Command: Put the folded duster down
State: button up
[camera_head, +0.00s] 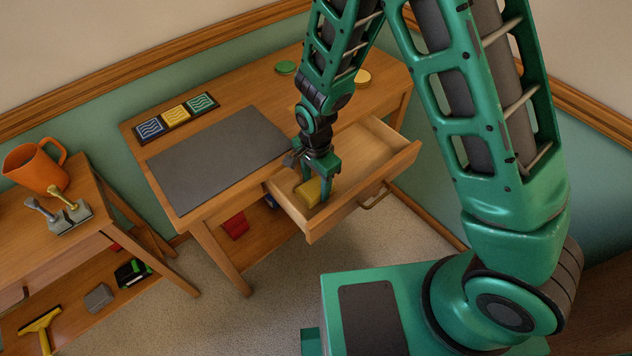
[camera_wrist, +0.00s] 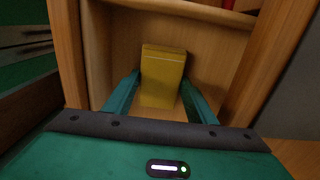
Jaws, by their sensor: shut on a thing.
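The folded duster (camera_head: 308,192) is a yellow block-like bundle. It is inside the open drawer (camera_head: 345,206) of the wooden desk, at the drawer's left part. My gripper (camera_head: 318,187) reaches down into the drawer and is shut on the duster. In the wrist view the duster (camera_wrist: 162,75) stands between the two green fingers (camera_wrist: 158,95), with the drawer's wooden walls around it. I cannot tell whether the duster touches the drawer floor.
A grey mat (camera_head: 220,160) and three patterned tiles (camera_head: 176,114) lie on the desk top. A side table at left holds an orange jug (camera_head: 38,168) and a metal fixture (camera_head: 68,218). The drawer's right part is empty.

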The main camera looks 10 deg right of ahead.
aim_at(316, 186)
jog(key=o, duration=1.1)
jog(key=shift+o, duration=0.2)
jog(key=shift+r, duration=0.1)
notch_tip(316, 186, up, 12)
